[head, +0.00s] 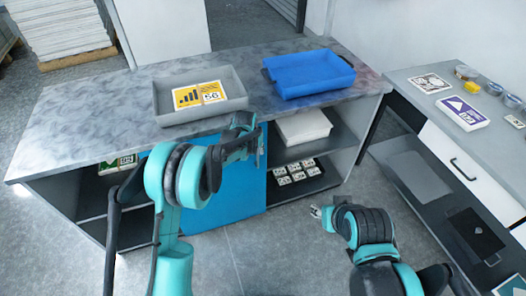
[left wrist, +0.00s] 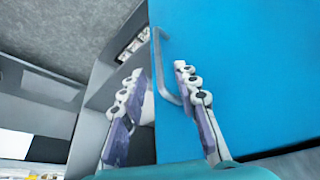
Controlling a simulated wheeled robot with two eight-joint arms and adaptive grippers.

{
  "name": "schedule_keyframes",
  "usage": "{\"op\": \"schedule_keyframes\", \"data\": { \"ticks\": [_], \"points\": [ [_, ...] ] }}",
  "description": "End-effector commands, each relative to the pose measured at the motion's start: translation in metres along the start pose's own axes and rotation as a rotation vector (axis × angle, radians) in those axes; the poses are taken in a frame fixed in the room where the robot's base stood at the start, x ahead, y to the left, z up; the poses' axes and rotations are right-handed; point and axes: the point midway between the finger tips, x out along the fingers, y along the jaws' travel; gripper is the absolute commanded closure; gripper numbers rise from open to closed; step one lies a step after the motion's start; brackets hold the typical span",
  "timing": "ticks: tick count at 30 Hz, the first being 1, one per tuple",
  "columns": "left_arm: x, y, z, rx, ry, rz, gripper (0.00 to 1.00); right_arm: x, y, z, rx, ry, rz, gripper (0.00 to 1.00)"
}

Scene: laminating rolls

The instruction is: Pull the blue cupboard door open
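The blue cupboard door (head: 228,200) is the front panel in the middle of the long counter; it looks shut, partly hidden by my left arm. It fills the right of the left wrist view (left wrist: 250,70). Its grey bar handle (left wrist: 163,65) runs near the door's edge. My left gripper (left wrist: 158,72) is open, with one finger on each side of the handle, not visibly closed on it. In the head view my left gripper (head: 259,150) is at the door's upper right, small and partly hidden. My right gripper (head: 322,212) is low over the floor, away from the door, its fingers unclear.
The counter (head: 110,105) holds a grey tray (head: 160,104) with yellow cards and a blue tray (head: 308,75). Open shelves beside the door hold a white box (head: 303,126) and several small cards (head: 297,172). A side bench (head: 415,95) stands right. Floor before the door is free.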

Motion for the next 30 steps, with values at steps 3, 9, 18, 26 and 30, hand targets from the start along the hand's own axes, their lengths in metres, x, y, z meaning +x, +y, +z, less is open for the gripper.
{"op": "schedule_keyframes", "data": {
  "ticks": [3,9,18,26,30],
  "points": [
    [0.014,0.001,0.000,0.002,-0.002,0.001,0.69,0.004,0.000,0.003,0.000,0.000,0.000,0.60],
    [0.047,0.001,0.001,0.001,-0.001,0.001,0.69,0.016,0.000,0.011,0.000,0.000,0.000,0.60],
    [0.080,0.001,0.000,0.001,-0.001,0.000,0.69,0.026,0.000,0.019,0.000,0.000,0.000,0.60],
    [0.081,0.001,0.000,0.001,-0.001,0.000,0.69,0.026,0.000,0.018,0.000,0.000,0.000,0.60],
    [0.081,0.001,0.000,0.001,-0.001,0.000,0.95,0.026,0.000,0.018,0.000,0.000,0.000,0.60]
  ]
}}
